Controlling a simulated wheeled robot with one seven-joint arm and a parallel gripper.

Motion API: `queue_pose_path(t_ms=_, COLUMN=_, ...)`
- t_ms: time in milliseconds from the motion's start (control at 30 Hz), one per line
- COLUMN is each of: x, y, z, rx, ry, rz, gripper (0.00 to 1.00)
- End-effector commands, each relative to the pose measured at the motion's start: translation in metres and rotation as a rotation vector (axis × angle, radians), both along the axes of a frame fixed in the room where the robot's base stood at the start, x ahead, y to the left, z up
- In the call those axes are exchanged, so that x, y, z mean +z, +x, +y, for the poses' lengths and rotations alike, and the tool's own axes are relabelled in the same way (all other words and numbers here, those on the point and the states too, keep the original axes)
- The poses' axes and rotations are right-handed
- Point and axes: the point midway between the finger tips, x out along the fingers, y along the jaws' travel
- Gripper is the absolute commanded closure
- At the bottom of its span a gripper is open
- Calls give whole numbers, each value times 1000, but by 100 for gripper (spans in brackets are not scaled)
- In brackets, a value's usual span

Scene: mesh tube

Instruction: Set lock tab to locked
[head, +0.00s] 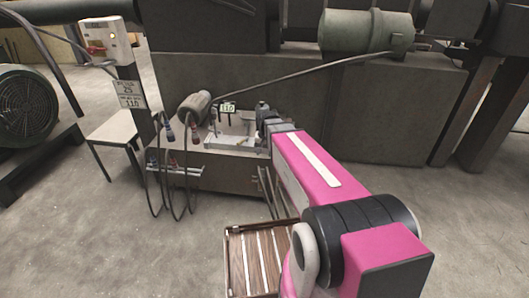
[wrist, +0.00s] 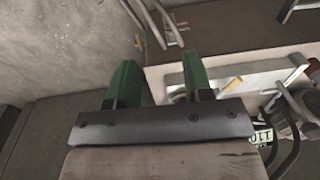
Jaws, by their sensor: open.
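My gripper (wrist: 160,64) is open, its two green fingers apart with nothing held between them. In the wrist view a small yellow piece (wrist: 232,86) lies on a pale grey bar, just right of the right finger and apart from it. It may be the lock tab, but its setting cannot be read. The bar sits on the light top plate (wrist: 280,62) of a bench unit (head: 225,172). In the head view my pink arm reaches to the right side of this unit, and the fingers cannot be made out there.
A small green-lit display reading 110 (head: 228,108) stands on the unit, with a grey motor (head: 194,107) at its left. Cables with plugs (head: 169,132) hang in front. Large machinery stands behind.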

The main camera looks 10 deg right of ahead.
Motion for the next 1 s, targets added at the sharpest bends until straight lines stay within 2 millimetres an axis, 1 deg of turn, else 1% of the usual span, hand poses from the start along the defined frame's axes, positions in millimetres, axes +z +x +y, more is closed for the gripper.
queue_pose_path(t_ms=133, x=0, y=0, z=0, rx=0, ry=0, rz=0, gripper=54)
queue_pose_path(t_ms=167, x=0, y=0, z=0, rx=0, ry=0, rz=0, gripper=57)
queue_pose_path(t_ms=200, x=0, y=1, z=0, rx=-2, ry=2, rz=-1, gripper=70)
queue_pose_path(t_ms=233, x=0, y=3, z=1, rx=-7, ry=7, rz=-5, gripper=80)
queue_pose_path(t_ms=267, x=1, y=8, z=2, rx=-18, ry=16, rz=-12, gripper=89)
queue_pose_path(t_ms=300, x=1, y=16, z=4, rx=-42, ry=37, rz=-25, gripper=100)
queue_pose_path(t_ms=367, x=4, y=35, z=9, rx=-96, ry=86, rz=-59, gripper=100)
queue_pose_path(t_ms=400, x=7, y=51, z=13, rx=-143, ry=129, rz=-85, gripper=100)
queue_pose_path(t_ms=467, x=13, y=76, z=19, rx=-224, ry=203, rz=-124, gripper=100)
queue_pose_path(t_ms=500, x=17, y=93, z=23, rx=-279, ry=253, rz=-151, gripper=100)
queue_pose_path(t_ms=600, x=30, y=128, z=30, rx=-405, ry=367, rz=-203, gripper=100)
queue_pose_path(t_ms=633, x=34, y=136, z=31, rx=-434, ry=394, rz=-213, gripper=100)
queue_pose_path(t_ms=700, x=39, y=148, z=33, rx=-486, ry=442, rz=-230, gripper=100)
queue_pose_path(t_ms=800, x=39, y=155, z=36, rx=-515, ry=468, rz=-238, gripper=100)
queue_pose_path(t_ms=867, x=35, y=157, z=38, rx=-516, ry=470, rz=-238, gripper=100)
queue_pose_path(t_ms=1000, x=17, y=165, z=46, rx=-514, ry=467, rz=-237, gripper=100)
